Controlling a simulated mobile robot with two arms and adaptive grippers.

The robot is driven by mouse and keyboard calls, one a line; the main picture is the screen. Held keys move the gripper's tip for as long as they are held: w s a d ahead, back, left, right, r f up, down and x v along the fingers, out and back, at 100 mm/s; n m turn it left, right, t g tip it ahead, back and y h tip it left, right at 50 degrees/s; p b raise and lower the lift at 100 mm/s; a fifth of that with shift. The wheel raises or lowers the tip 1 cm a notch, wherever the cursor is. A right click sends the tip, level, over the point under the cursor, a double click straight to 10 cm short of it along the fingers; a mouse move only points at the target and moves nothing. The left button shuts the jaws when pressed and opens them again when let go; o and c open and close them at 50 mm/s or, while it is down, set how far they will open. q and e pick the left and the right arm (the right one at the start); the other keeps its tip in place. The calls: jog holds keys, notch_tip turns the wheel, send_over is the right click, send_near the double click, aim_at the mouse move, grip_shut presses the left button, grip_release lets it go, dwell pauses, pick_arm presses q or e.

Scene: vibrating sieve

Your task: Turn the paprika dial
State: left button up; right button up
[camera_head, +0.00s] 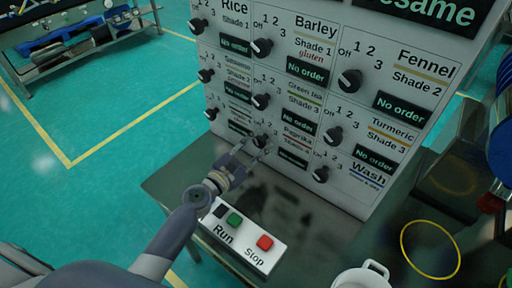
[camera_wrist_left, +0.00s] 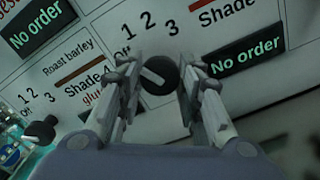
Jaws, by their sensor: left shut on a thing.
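The paprika dial (camera_head: 260,141) is a small dark knob low on the white control panel (camera_head: 340,190), left of the Paprika label. My left gripper (camera_head: 254,150) reaches it from below, with a finger on each side. In the left wrist view the dial (camera_wrist_left: 160,74) sits between the fingertips of my left gripper (camera_wrist_left: 158,85), which is shut on it. Its white mark slants toward the upper left, roughly toward the Off side. The fingers hide part of the scale. My right gripper is in neither view.
Several similar dials surround it, including the Wash dial (camera_head: 321,174) to the right. A Run/Stop box (camera_head: 243,237) lies below, near my left arm. A white pot (camera_head: 362,276) stands at the bottom, with a yellow ring (camera_head: 403,243) to its right.

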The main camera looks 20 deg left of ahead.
pick_arm(q)
jog(key=m, duration=0.2)
jog(key=shift+m+b, duration=0.4)
jog(key=m, duration=0.2)
jog(key=shift+m, duration=0.4)
jog(key=shift+m+b, duration=0.5)
jog(key=shift+m, duration=1.3)
jog(key=o, duration=1.1)
jog(key=v, duration=1.2)
